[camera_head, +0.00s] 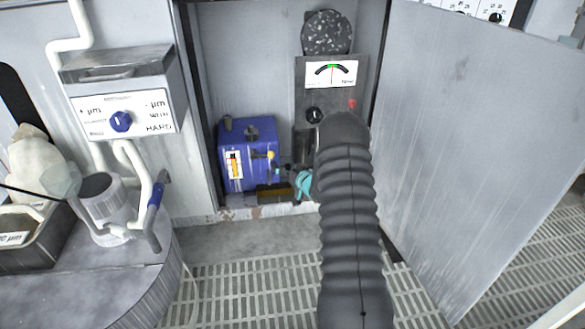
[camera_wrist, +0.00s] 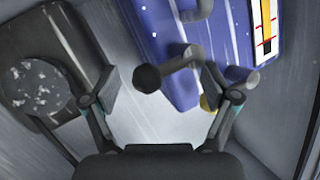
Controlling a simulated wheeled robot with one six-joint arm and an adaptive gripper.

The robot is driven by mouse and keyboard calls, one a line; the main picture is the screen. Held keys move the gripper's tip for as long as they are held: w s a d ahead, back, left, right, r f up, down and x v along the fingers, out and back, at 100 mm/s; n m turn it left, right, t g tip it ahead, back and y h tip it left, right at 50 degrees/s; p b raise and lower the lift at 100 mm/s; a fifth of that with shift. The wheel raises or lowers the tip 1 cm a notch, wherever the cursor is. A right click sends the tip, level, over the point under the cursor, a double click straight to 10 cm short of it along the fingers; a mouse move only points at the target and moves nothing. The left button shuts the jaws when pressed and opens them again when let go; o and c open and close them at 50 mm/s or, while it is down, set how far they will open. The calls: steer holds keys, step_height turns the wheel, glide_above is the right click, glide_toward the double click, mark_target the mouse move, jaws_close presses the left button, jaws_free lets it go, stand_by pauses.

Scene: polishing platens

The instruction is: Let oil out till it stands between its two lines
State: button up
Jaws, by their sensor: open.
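The blue oil tank (camera_head: 262,135) stands low in the open cabinet. Its sight glass (camera_head: 234,166) is on the front, with an amber column and red line marks; the glass also shows at the top right of the wrist view (camera_wrist: 265,28), partly cut off. A small yellow part (camera_head: 271,155) is on the tank's right side. In the wrist view a dark round-ended lever (camera_wrist: 148,78) shows between my open fingers. My gripper (camera_head: 303,183) is right of the tank, partly hidden by my arm; contact cannot be told.
An amber-brown tray (camera_head: 275,192) lies below the tank at the cabinet sill. A gauge panel (camera_head: 331,74) with a black knob and red switch is above my gripper. The open cabinet door (camera_head: 470,130) stands at right. A polishing unit (camera_head: 120,105) is at left. Grated floor lies in front.

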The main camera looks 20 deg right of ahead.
steer(key=shift+s+a, duration=0.1)
steer(key=v, duration=1.1)
steer(key=shift+s, duration=0.4)
